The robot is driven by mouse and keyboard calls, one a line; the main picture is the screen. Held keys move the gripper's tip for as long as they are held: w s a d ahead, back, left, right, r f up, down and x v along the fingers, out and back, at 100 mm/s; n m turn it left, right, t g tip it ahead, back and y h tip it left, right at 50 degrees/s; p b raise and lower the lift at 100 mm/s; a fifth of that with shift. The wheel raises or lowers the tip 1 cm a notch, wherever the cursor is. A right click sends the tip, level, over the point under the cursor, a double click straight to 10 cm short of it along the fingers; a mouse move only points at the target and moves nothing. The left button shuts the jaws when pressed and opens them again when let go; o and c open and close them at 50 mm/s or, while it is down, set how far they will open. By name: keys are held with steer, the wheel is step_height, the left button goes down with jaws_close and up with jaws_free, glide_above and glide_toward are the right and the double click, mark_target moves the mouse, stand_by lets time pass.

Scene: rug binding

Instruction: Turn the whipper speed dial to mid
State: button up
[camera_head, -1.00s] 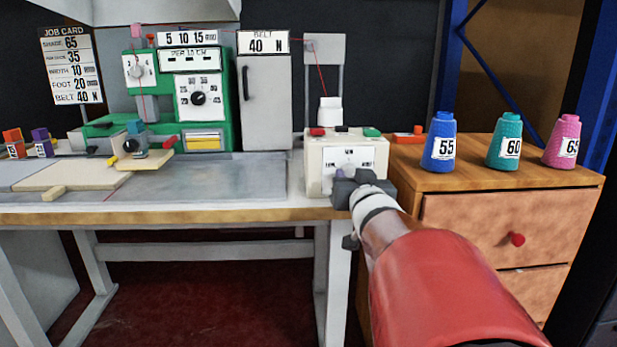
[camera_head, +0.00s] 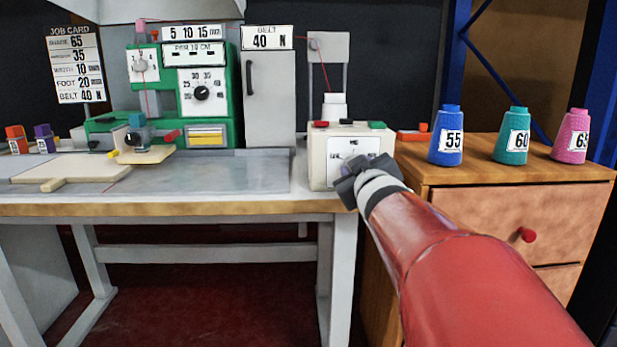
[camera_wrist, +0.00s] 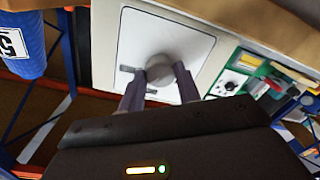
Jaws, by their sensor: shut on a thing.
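The whipper is a cream box (camera_head: 322,172) at the right end of the table, with a white dial panel on its front. In the wrist view the panel (camera_wrist: 135,45) carries a round grey dial knob (camera_wrist: 159,67). My gripper (camera_wrist: 158,82) is shut on this knob, with one finger at each side of it. In the head view my gripper (camera_head: 360,178) is at the box's front and covers the knob and part of the panel. The dial's marks are mostly hidden or too small to read.
A red button (camera_head: 320,124) and a green button (camera_head: 377,125) sit on the box top. Blue (camera_head: 446,140), teal (camera_head: 512,140) and pink (camera_head: 571,140) thread cones stand on the wooden cabinet (camera_head: 470,178) at right. A green machine (camera_head: 215,110) stands at left.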

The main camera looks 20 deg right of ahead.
steer(key=n+b, duration=0.3)
steer(key=n, duration=0.3)
steer(key=shift+a, duration=0.1)
steer(key=shift+n, duration=0.3)
stand_by(0.3)
steer(key=o, duration=1)
steer(key=p+v, duration=0.1)
steer(key=v, duration=0.7)
